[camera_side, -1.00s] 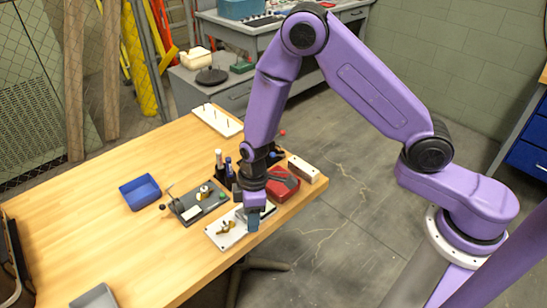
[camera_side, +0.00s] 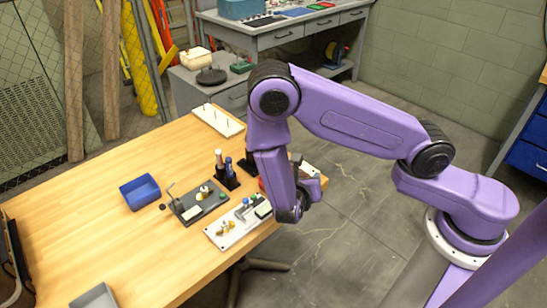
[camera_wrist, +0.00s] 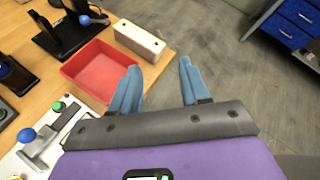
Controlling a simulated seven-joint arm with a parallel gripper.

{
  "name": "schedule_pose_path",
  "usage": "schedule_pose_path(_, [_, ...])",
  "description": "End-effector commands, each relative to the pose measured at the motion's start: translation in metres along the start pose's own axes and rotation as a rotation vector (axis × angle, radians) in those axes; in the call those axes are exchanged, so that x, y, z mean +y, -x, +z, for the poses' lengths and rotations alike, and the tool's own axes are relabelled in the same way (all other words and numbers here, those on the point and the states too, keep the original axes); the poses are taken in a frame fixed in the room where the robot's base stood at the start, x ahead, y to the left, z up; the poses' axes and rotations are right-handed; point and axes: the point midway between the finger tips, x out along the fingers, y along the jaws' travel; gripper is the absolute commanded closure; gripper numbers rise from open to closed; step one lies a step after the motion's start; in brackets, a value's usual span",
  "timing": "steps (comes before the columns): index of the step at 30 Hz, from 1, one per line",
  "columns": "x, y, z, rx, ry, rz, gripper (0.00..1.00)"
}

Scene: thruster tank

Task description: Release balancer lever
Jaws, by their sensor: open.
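A white plate (camera_side: 236,237) near the table's front right edge carries brass fittings (camera_side: 223,230) and a blue-knobbed lever (camera_side: 246,201). In the wrist view the grey lever (camera_wrist: 40,143) with its blue knob (camera_wrist: 27,135) lies at the lower left, with a green button (camera_wrist: 58,106) close by. My gripper (camera_wrist: 159,64) is open and empty, its two blue fingers wide apart. It is to the right of the plate, clear of the lever. My forearm hides the fingers in the side view. I cannot tell from a label which lever is the balancer's.
A red tray (camera_wrist: 98,72), white block (camera_wrist: 138,40) and black stand (camera_wrist: 67,36) lie near the table edge. A dark plate (camera_side: 184,201) with fittings and a blue bin (camera_side: 140,193) are left of the white plate. Open floor lies to the right.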

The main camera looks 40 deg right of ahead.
Motion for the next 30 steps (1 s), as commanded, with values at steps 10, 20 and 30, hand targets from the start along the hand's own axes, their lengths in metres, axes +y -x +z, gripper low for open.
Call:
schedule_pose_path(10, [0.053, 0.020, 0.018, -0.219, 0.116, 0.359, 0.54])
schedule_pose_path(20, [0.067, -0.003, 0.023, -0.227, 0.119, 0.380, 0.54])
schedule_pose_path(30, [0.090, -0.061, 0.035, -0.226, 0.117, 0.378, 0.54])
